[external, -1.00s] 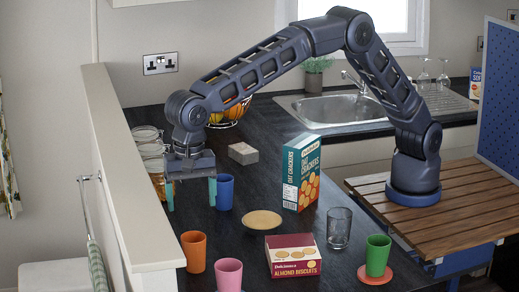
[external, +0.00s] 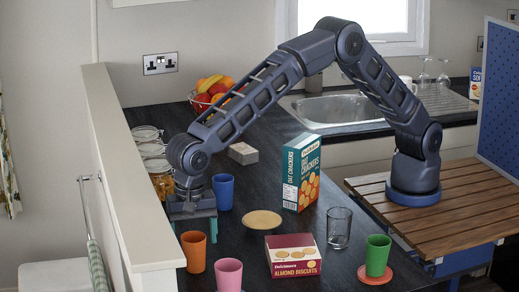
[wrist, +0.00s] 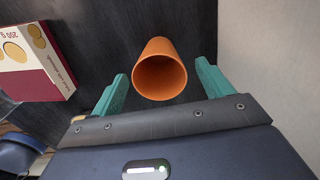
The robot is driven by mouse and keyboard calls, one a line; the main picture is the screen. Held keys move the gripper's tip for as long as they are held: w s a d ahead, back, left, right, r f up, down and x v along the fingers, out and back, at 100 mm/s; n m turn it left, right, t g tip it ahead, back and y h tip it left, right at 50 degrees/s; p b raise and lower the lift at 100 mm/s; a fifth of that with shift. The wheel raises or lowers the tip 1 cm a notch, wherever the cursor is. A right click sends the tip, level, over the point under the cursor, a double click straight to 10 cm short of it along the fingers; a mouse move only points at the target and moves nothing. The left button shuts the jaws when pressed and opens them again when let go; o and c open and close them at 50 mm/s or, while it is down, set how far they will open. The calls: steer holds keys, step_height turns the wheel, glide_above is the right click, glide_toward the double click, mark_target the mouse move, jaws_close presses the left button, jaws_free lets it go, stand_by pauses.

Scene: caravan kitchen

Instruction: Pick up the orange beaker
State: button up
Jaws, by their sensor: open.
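The orange beaker (external: 194,251) stands upright on the dark worktop beside the low wall in the external view. In the wrist view the orange beaker (wrist: 159,70) shows with its open mouth toward the camera. My gripper (external: 193,230) is just above and behind the beaker in the external view. Its two teal fingers are spread apart, and in the wrist view my gripper (wrist: 160,88) has one finger on each side of the beaker. Nothing is held.
A pink beaker (external: 228,275), a blue beaker (external: 223,191) and an almond biscuits box (external: 293,256) stand near. A bowl (external: 262,221) is to the right. The low wall (external: 125,180) is close on the left. Glass jars (external: 152,160) stand behind.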

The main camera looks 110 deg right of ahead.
steer(key=shift+f, duration=0.45)
steer(key=c, duration=1)
steer(key=shift+c, duration=0.2)
steer(key=shift+r, duration=0.1)
